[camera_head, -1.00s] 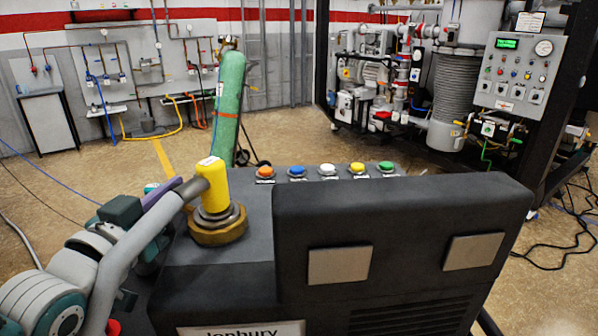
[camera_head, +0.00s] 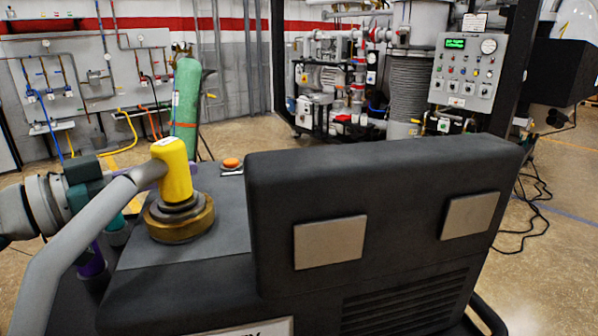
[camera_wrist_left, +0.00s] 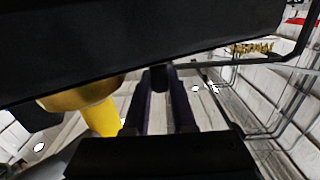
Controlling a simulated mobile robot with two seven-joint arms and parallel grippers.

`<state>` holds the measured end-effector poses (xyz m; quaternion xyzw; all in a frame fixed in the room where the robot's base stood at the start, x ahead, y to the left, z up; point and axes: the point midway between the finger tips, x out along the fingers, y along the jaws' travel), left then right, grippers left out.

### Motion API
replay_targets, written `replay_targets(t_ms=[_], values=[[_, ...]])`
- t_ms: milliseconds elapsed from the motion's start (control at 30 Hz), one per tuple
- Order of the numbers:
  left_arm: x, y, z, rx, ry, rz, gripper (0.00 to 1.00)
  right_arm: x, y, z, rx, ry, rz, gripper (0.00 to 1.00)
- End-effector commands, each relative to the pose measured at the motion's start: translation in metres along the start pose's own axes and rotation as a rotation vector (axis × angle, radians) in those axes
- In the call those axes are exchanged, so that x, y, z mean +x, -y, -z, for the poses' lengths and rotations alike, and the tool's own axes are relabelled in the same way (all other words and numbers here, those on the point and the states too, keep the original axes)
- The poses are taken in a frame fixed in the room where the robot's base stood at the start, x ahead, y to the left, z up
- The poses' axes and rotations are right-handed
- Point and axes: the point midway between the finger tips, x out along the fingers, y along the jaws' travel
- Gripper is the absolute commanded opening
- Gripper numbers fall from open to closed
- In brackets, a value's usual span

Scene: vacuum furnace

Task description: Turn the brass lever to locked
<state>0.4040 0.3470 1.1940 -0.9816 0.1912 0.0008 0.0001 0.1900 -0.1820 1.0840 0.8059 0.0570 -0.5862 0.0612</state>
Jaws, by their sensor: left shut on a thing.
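A round brass base (camera_head: 180,222) sits on the black machine's top, with an upright yellow post (camera_head: 175,165) on it. A thick grey bar (camera_head: 75,235) runs from the post to the lower left. My left gripper (camera_head: 92,262) is mostly hidden behind this bar, beside the machine's left edge. In the left wrist view the dark purple fingers (camera_wrist_left: 163,85) are shut on a small dark part (camera_wrist_left: 160,77) close to a black slab. The yellow post shows to their left (camera_wrist_left: 100,116). My right gripper is out of view.
The machine's raised black panel (camera_head: 400,170) fills the middle and right. An orange button (camera_head: 231,163) shows behind the post. A green gas cylinder (camera_head: 187,100) stands behind. A control box (camera_head: 468,72) and pumps are farther back, with cables on the floor at right.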

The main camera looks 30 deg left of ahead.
Motion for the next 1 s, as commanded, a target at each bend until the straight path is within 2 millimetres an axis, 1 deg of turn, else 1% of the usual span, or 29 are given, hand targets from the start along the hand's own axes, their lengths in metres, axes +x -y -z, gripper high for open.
replay_targets(t_ms=[33, 167, 633, 667, 900, 1000], values=[[-0.0003, 0.001, -0.002, 0.002, 0.0, -0.011, 0.0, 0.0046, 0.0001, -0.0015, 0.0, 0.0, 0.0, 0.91], [-0.001, 0.0015, -0.0006, 0.001, -0.001, -0.031, 0.0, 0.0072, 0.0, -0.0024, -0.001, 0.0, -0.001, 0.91], [-0.0009, 0.001, 0.0008, 0.0, -0.002, -0.041, 0.0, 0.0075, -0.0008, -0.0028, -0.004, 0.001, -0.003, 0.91], [-0.0009, 0.001, 0.0009, 0.0, -0.002, -0.041, 0.27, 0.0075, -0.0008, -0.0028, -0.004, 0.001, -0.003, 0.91], [-0.001, 0.001, 0.0007, 0.0, -0.002, -0.041, 0.54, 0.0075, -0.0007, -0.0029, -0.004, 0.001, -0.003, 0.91], [-0.0011, 0.001, 0.0005, 0.0, -0.002, -0.04, 0.54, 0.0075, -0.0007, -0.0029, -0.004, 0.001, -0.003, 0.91]])
